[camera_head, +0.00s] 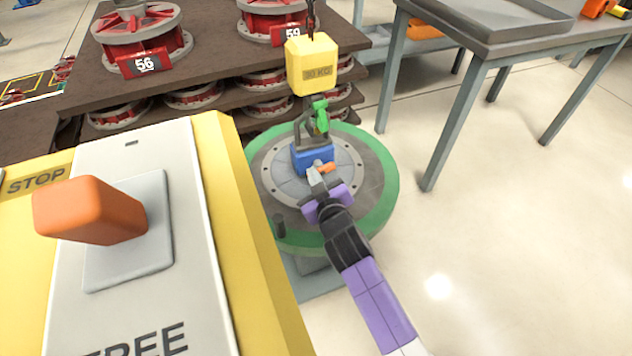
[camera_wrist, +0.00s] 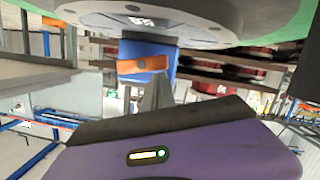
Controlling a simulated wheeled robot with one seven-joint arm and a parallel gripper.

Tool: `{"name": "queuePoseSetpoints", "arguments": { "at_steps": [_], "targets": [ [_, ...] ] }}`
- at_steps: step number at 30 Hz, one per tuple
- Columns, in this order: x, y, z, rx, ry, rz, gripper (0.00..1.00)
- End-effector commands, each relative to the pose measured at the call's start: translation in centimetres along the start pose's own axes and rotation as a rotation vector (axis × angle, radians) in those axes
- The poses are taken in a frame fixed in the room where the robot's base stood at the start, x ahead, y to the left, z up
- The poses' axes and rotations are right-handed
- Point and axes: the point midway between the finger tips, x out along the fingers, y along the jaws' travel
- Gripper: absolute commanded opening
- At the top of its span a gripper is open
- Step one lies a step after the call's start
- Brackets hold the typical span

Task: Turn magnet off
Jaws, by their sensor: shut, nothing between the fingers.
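The magnet is a blue block (camera_head: 313,157) with a dark handle, on the round green-rimmed turntable (camera_head: 380,185). An orange lever (camera_head: 327,168) is on its near face, pointing right. My gripper (camera_head: 315,172) is shut and empty, its tips right beside the lever's left end. In the wrist view, which looks upside down, the magnet (camera_wrist: 165,50) and its lever (camera_wrist: 142,65) show just beyond my gripper tips (camera_wrist: 156,84). I cannot tell whether the tips touch the lever. A green hook (camera_head: 320,117) hangs at the magnet's handle under a yellow 30 KG block (camera_head: 312,66).
A yellow control box (camera_head: 240,250) with a large orange switch (camera_head: 92,210) fills the left front. Brown shelves (camera_head: 215,50) with red flanged parts stand behind. A grey metal table (camera_head: 480,40) stands at the right. The floor at the right front is clear.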

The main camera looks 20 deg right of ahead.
Motion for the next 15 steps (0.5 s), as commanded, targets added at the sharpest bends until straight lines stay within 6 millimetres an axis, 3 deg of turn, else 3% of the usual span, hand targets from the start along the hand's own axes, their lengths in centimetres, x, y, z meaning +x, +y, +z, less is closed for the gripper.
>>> {"name": "queuePoseSetpoints", "arguments": {
  "at_steps": [15],
  "targets": [
    [0.7,-1.2,2.2,-0.474,-0.004,0.118,0.0]
  ]
}}
